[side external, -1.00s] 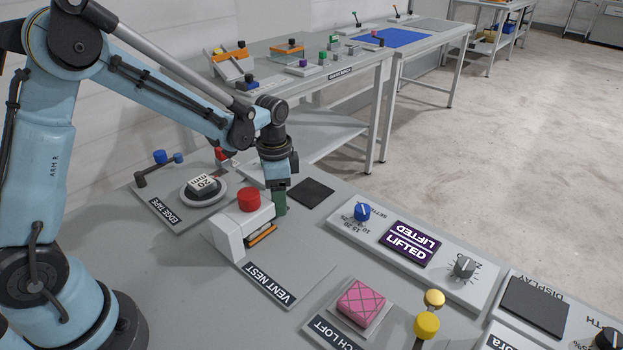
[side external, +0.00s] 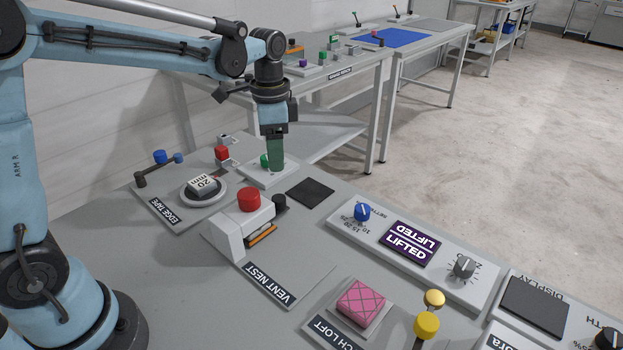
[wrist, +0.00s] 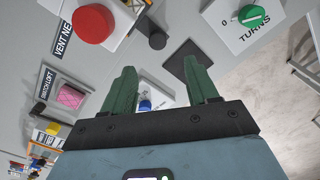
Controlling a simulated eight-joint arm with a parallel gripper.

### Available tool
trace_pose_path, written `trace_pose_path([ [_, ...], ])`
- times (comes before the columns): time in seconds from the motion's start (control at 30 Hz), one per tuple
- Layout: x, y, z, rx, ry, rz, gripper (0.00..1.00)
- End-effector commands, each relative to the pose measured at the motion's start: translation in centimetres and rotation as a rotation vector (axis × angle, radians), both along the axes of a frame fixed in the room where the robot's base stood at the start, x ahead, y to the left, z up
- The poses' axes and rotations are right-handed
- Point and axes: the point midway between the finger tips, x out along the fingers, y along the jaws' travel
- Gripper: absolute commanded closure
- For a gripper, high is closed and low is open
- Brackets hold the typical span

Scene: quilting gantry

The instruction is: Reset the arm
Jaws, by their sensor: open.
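My gripper (side external: 275,166) is raised above the bench (side external: 190,277) in the side view, its green fingers pointing down. It also shows in the wrist view (wrist: 163,82), with the two green fingers apart and nothing between them. In the side view the fingers overlap a green knob (side external: 265,160) on a white plate; I cannot tell from that view how far apart they are. In the wrist view this green knob (wrist: 248,15) is at the upper right, beside the word TURNS, away from the fingers.
The vent nest block with a red button (side external: 249,199) and a black knob (side external: 279,202) stand nearby. A dark pad (side external: 310,193), a LIFTED display (side external: 410,243), a pink quilted block (side external: 361,302) and yellow knobs (side external: 427,325) lie to the right. Free floor lies beyond the bench.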

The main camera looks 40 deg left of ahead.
Motion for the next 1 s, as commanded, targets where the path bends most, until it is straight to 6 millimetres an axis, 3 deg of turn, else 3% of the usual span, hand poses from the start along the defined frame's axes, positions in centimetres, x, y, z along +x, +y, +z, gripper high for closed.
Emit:
trace_pose_path([
  [0.57,-0.6,-0.1,1.0,0.001,-0.025,0.026,0.41],
  [1.0,-7.2,-1.2,2.9,-0.055,-0.332,0.353,0.41],
])
